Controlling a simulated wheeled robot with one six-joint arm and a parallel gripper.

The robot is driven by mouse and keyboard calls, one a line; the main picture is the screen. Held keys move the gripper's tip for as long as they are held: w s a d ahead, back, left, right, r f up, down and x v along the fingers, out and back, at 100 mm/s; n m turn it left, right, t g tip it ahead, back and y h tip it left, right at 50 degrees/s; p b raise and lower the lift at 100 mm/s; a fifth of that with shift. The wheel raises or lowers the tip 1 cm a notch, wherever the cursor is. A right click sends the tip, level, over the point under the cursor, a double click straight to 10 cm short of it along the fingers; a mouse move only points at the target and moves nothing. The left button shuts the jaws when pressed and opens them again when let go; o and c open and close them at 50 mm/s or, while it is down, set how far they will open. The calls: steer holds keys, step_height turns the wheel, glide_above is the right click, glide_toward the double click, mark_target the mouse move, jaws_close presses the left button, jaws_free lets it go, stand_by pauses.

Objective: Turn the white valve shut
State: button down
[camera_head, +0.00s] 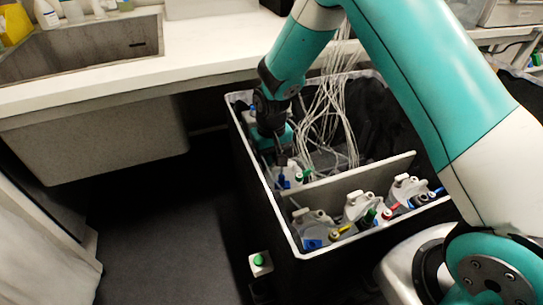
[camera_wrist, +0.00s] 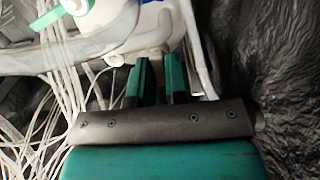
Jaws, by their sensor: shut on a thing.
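My gripper (camera_head: 281,158) reaches down into the far left part of the black bin, beside a white fitting (camera_head: 293,167). In the wrist view the two green-padded fingers (camera_wrist: 160,66) stand close together with a narrow gap. Their tips are at the white valve (camera_wrist: 138,48), at the top middle of that view, and are closed on it. The exact grip is partly hidden by the fingers. How far the valve is turned cannot be told.
Thin white tubes (camera_head: 325,115) hang in a bundle beside my gripper. A divider (camera_head: 345,182) crosses the bin (camera_head: 262,190); several white fittings with coloured caps sit in front of it. A counter with a sink (camera_head: 80,48) is at left. A green button (camera_head: 260,261) is by the bin.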

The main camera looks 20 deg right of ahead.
steer(key=shift+r+m+p, duration=0.1)
steer(key=shift+m+p, duration=0.35)
steer(key=shift+m, duration=0.95)
steer(key=c, duration=1.1)
jaws_free()
step_height(320, 180, up, 17)
steer(key=p, duration=0.1)
steer(key=shift+p, duration=0.4)
steer(key=shift+r, duration=0.1)
